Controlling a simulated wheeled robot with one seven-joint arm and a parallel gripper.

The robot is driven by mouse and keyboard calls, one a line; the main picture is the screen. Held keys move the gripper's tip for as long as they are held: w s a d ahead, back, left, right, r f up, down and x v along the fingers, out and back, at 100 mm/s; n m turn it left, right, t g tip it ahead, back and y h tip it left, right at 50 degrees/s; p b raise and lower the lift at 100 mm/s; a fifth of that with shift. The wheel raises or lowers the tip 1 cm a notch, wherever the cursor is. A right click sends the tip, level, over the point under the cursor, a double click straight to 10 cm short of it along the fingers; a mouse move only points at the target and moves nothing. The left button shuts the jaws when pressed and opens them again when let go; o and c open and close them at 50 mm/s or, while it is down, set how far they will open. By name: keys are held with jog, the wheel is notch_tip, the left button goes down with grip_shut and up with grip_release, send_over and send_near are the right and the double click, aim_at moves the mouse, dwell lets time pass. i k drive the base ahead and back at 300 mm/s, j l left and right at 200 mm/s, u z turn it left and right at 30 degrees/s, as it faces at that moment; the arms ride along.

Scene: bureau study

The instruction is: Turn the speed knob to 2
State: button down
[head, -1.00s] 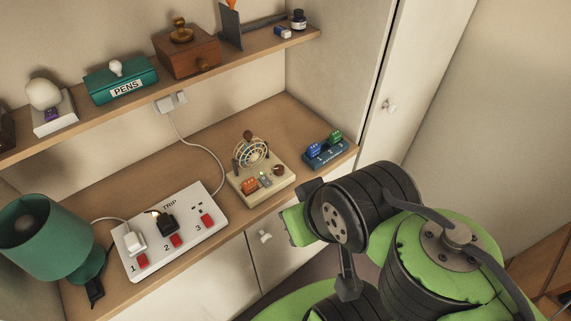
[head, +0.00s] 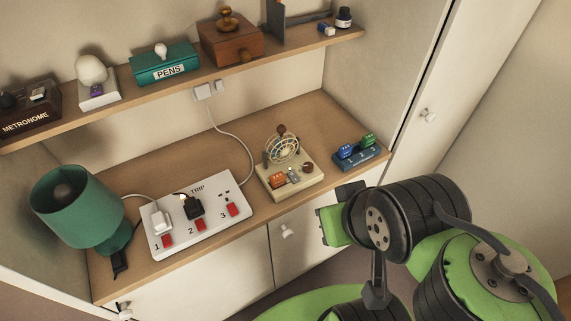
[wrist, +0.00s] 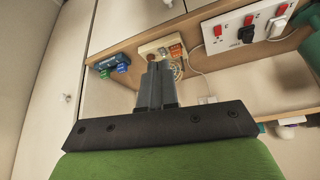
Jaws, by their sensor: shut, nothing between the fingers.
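A small fan with a wire cage (head: 283,149) stands on a cream base (head: 272,191) on the desk. I cannot read any speed marks around the knob. In the wrist view the cream base (wrist: 147,50) shows upside down beyond my gripper (wrist: 156,66), whose two grey fingers are together and empty. The fingers cover part of the fan. My gripper is apart from the base; its fingertips do not show in the head view.
A white power strip (head: 160,247) marked TRIP lies left of the fan, with a green lamp (head: 70,205) further left. A blue block with coloured switches (head: 361,158) is to the right. A shelf (head: 120,107) with several objects runs above. A white cable (head: 240,147) crosses behind.

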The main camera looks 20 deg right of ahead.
aim_at(308, 167)
jog(key=l+u, duration=0.2)
jog(key=u, duration=0.2)
jog(key=l+u, duration=0.25)
jog(key=u, duration=0.15)
jog(key=l+u, duration=0.25)
jog(key=u, duration=0.2)
jog(key=l+u, duration=0.25)
jog(key=u, duration=0.15)
